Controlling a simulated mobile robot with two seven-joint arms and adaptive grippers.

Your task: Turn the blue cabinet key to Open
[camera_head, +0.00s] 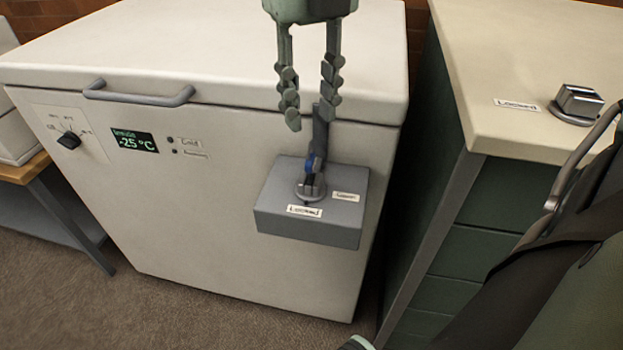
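The blue key (312,164) stands in a round lock on a grey lock box (275,212) on the front of a white freezer (200,200). Its base is close to the label reading "Locked" (305,211). A smaller label (346,197), too blurred to read surely, is to its right. A dark upright piece rises behind the key toward the lid. My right gripper (310,118) hangs from the top with its fingers apart and nothing seen between them. Its fingertips appear above the key in the picture; I cannot tell how near they are.
The freezer has a lid handle (138,95), a dial (69,140) and a display (134,140). To the right, a green cabinet with a cream top (520,50) carries a metal knob (577,103) beside a "Locked" label (517,104). A narrow gap separates cabinet and freezer.

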